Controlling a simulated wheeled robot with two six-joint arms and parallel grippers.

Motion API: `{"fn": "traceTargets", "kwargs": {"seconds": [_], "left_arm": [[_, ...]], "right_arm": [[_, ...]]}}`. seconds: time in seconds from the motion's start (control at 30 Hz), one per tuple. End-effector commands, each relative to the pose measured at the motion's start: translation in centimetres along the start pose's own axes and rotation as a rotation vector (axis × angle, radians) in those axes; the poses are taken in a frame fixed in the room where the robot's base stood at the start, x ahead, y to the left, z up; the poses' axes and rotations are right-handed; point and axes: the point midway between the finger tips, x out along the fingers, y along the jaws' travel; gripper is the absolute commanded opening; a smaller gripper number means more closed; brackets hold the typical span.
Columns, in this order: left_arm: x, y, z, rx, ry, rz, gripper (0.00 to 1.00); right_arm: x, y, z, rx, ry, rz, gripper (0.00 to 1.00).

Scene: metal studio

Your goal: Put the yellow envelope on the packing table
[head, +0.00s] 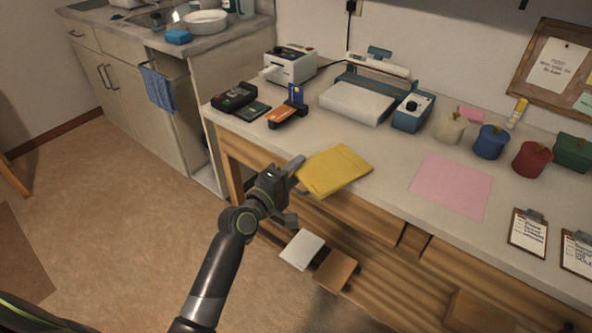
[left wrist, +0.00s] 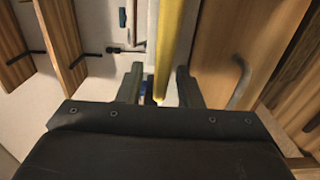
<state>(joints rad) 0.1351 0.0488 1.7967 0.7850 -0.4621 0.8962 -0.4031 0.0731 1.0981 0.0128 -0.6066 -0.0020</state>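The yellow envelope (head: 336,170) lies flat at the front edge of the pale-topped table (head: 390,150), partly over the edge. My left gripper (head: 296,188) is at its near left side. One finger shows at the envelope's upper left corner and the other lower, below the tabletop level. In the left wrist view the envelope (left wrist: 172,40) is a narrow yellow strip, seen nearly edge-on, running down between the spread fingers (left wrist: 160,82). The fingers look apart from it on both sides. My right gripper is not in view.
A pink sheet (head: 450,185) lies right of the envelope. Colored pots and clipboards (head: 528,233) stand and lie right. White (head: 303,249) and brown (head: 336,270) flat items are below.

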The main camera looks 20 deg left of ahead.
Motion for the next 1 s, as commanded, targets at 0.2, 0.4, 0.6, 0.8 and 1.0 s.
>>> {"fn": "traceTargets", "kwargs": {"seconds": [0.2,0.4,0.6,0.8,1.0], "left_arm": [[-2.3,0.1,-0.1,0.001,0.001,-0.002,0.33],[-6.6,0.2,0.0,0.002,0.001,-0.002,0.33],[-10.1,0.1,0.0,0.002,0.0,-0.002,0.33],[-11.8,0.2,0.0,0.0,0.0,0.0,0.33],[-12.0,0.3,0.0,0.0,-0.001,0.001,0.33]], "right_arm": [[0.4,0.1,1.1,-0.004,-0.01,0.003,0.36],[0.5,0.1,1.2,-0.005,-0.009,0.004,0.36],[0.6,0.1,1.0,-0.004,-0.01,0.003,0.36],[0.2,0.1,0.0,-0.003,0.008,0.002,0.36],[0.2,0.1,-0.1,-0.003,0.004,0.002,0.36]]}}
